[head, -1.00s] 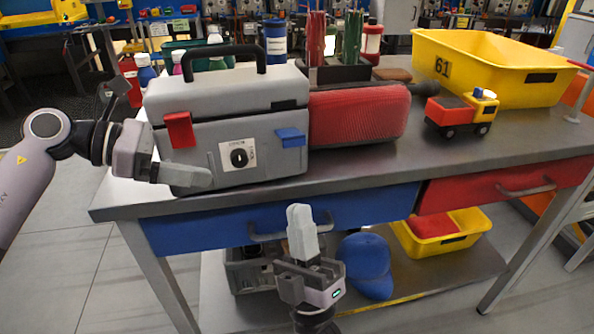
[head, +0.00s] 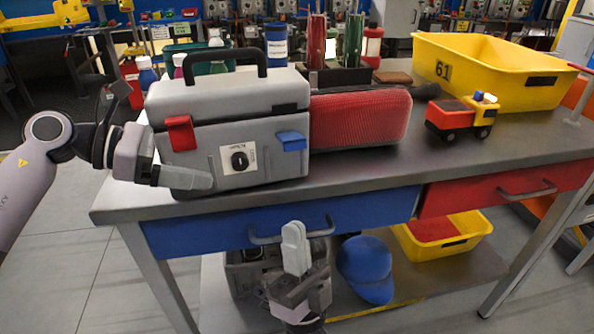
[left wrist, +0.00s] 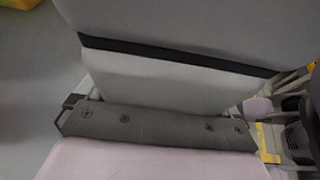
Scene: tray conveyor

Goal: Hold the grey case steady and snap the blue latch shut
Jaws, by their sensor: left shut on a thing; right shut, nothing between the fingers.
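The grey case (head: 212,144) stands upright on the bench with its lid down and its black handle raised. The blue latch (head: 291,141) is at the right of its front and appears to jut outward. A red latch (head: 180,133) hangs at the left of the front. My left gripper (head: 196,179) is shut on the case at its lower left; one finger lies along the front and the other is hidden. The case's grey wall (left wrist: 160,80) fills much of the left wrist view. My right gripper (head: 295,245) is shut and empty, pointing up before the blue drawer, below the latch.
A red padded object (head: 358,118) stands close to the case's right side. A toy truck (head: 462,117) and a yellow bin (head: 480,75) are further right. Bottles and a blue can (head: 276,42) stand behind. The blue drawer's handle (head: 290,235) is close behind my right gripper.

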